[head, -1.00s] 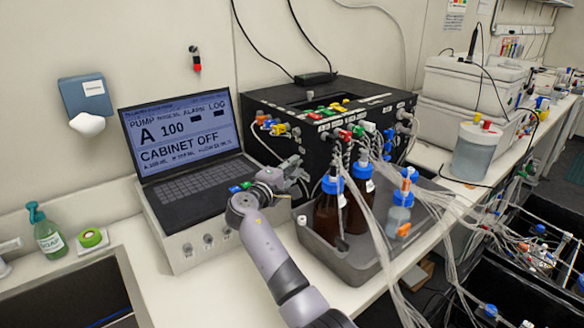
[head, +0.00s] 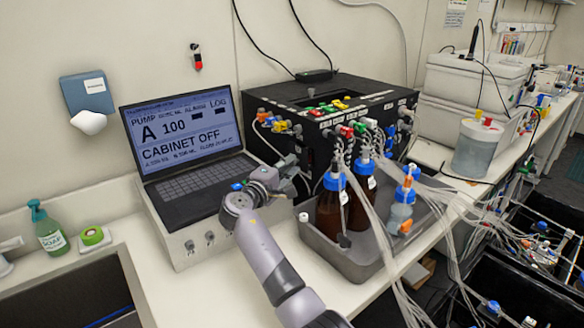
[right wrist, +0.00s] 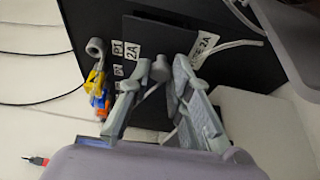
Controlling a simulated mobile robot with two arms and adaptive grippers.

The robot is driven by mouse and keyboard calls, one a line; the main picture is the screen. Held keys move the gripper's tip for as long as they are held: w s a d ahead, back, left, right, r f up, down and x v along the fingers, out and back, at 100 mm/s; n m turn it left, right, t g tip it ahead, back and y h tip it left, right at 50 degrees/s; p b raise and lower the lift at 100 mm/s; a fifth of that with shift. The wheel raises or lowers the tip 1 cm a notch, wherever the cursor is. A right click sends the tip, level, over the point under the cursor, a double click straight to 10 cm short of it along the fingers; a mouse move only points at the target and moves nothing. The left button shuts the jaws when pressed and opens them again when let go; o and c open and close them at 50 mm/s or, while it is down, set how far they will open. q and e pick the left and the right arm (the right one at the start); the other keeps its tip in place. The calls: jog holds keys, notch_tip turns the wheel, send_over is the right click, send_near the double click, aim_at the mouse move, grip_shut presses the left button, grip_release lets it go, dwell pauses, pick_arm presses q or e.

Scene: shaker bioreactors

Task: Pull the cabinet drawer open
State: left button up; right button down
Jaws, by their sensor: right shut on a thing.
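The black cabinet (head: 318,92) stands on the bench against the wall, with colored fittings along its top and front. My right gripper (head: 286,176) is at the left part of its front face. In the right wrist view its two grey fingers (right wrist: 160,88) are closed around a small grey handle (right wrist: 158,68) on a dark front panel (right wrist: 155,42), which looks like the drawer front. The fingers and arm hide most of the handle in the head view. My left gripper is not in view.
A laptop-like console (head: 182,145) reading "CABINET OFF" stands left of my right arm. A grey tray (head: 375,262) with brown bottles (head: 328,212) and many tubes stands close on the right. A soap bottle (head: 49,232) and sink are at the far left.

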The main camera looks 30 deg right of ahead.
jog(key=a+b, duration=0.1)
jog(key=a, duration=0.7)
jog(key=shift+s+a, duration=0.35)
jog(key=shift+s, duration=0.05)
jog(key=c, duration=1.5)
grip_release()
jog(key=shift+d, duration=0.1)
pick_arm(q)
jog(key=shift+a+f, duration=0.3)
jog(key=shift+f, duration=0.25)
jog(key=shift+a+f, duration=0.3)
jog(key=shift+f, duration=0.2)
pick_arm(e)
jog(key=shift+o, duration=0.2)
jog(key=v, duration=0.7)
jog(key=shift+a, duration=0.3)
